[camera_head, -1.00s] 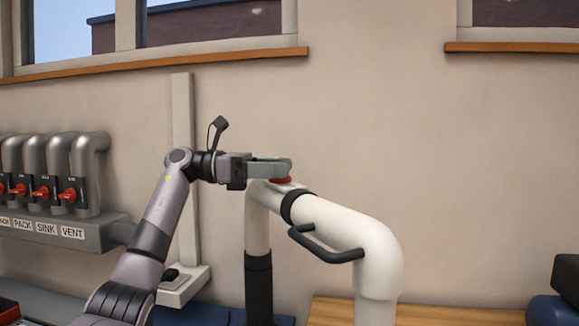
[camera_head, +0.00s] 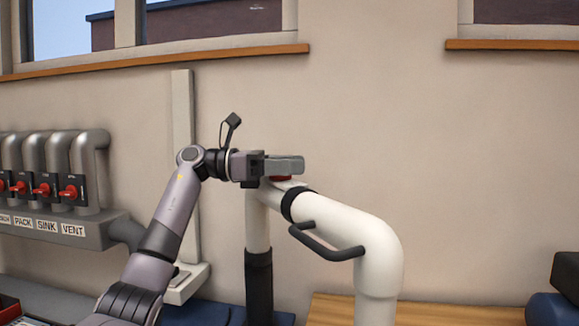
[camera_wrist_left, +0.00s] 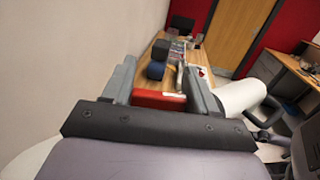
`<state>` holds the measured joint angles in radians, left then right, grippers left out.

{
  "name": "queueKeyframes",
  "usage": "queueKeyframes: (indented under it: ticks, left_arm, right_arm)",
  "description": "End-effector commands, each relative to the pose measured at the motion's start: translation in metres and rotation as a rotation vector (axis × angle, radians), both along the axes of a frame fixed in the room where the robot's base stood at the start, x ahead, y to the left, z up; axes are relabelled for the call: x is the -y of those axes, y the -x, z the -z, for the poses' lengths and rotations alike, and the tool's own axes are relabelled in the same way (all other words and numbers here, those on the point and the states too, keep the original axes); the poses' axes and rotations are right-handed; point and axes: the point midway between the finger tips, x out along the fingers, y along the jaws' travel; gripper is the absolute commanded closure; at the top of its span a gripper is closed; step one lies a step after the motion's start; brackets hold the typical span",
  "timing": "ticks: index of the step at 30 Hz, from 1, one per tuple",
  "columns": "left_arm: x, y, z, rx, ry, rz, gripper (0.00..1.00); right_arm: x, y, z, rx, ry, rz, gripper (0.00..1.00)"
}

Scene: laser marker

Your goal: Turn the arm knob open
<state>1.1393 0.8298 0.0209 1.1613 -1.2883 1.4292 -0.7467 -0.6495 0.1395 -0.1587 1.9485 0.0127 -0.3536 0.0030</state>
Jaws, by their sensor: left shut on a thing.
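In the left wrist view the red knob (camera_wrist_left: 158,100) lies between the two grey fingers of the left gripper (camera_wrist_left: 158,90). How far the knob is turned cannot be told. My right gripper is not in view.
A black handle (camera_head: 325,247) sticks out from the white arm. At left, grey pipes with red valves (camera_head: 70,190) stand above labels such as SINK and VENT. A wooden surface (camera_head: 420,311) lies below. The wall at right is clear.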

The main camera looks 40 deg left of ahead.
Motion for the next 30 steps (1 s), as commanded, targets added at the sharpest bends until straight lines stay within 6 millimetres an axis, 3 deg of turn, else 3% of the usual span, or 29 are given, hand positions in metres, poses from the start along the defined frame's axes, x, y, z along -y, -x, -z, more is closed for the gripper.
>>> queueKeyframes:
  ticks: [9, 21, 30]
  left_arm:
    - [-0.003, -0.001, 0.003, 0.002, -0.004, -0.183, 0.72]
    - [-0.006, -0.004, 0.000, 0.002, -0.004, -0.443, 0.72]
    - [-0.008, -0.005, 0.000, 0.000, 0.000, -0.530, 0.72]
  right_arm:
    - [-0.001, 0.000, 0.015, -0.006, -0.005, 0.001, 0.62]
    - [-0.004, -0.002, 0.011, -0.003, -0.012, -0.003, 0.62]
    - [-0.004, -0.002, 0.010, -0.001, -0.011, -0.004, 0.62]
